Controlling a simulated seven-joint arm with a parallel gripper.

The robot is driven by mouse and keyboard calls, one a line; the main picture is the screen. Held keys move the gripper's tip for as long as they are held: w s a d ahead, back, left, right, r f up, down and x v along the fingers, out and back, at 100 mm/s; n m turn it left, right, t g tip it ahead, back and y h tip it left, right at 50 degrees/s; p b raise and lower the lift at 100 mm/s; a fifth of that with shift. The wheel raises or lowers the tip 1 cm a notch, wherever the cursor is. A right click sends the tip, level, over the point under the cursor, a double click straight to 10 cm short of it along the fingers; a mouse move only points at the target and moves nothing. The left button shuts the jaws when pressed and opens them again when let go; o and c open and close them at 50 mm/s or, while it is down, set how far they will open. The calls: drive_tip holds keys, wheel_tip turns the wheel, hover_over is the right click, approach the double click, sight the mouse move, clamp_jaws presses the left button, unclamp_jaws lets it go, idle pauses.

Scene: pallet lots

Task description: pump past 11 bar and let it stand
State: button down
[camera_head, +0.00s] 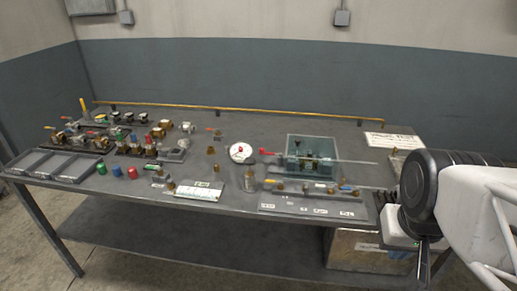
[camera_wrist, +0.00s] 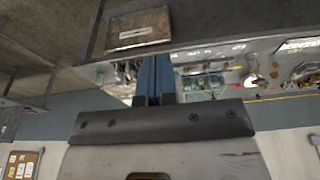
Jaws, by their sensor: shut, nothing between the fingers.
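A test pump with a grey-green open tank (camera_head: 330,143) stands at the right of the bench, with brass and dark fittings inside. A long grey lever (camera_head: 350,162) lies roughly level across it, reaching past its right side. A white round gauge (camera_head: 241,152) with a red mark is left of the tank; its reading is too small to tell. My gripper (camera_head: 423,262) hangs off the bench's right front corner, apart from the pump, pointing down. In the wrist view its blue fingers (camera_wrist: 155,78) are together and empty; the tank (camera_wrist: 206,86) shows beyond them.
A manifold board (camera_head: 310,207) with coloured handles lies in front of the tank. Valves and fittings crowd the bench's left, by grey trays (camera_head: 52,165). A box (camera_head: 365,252) is under the bench.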

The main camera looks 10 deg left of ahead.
drive_tip(key=shift+w+r, duration=0.1)
idle(0.3)
drive_tip(key=w+a+r, duration=0.2)
drive_tip(key=w, duration=0.4)
drive_tip(key=w+a+r, duration=0.3)
drive_tip(key=w, duration=0.3)
drive_tip(key=g, duration=0.3)
hover_over(249, 159)
wheel_tip(249, 159, down, 4)
drive_tip(key=shift+f, duration=0.1)
drive_tip(key=shift+f, duration=0.1)
wheel_tip(249, 159, down, 14)
drive_tip(key=shift+s+r, duration=0.1)
idle(0.6)
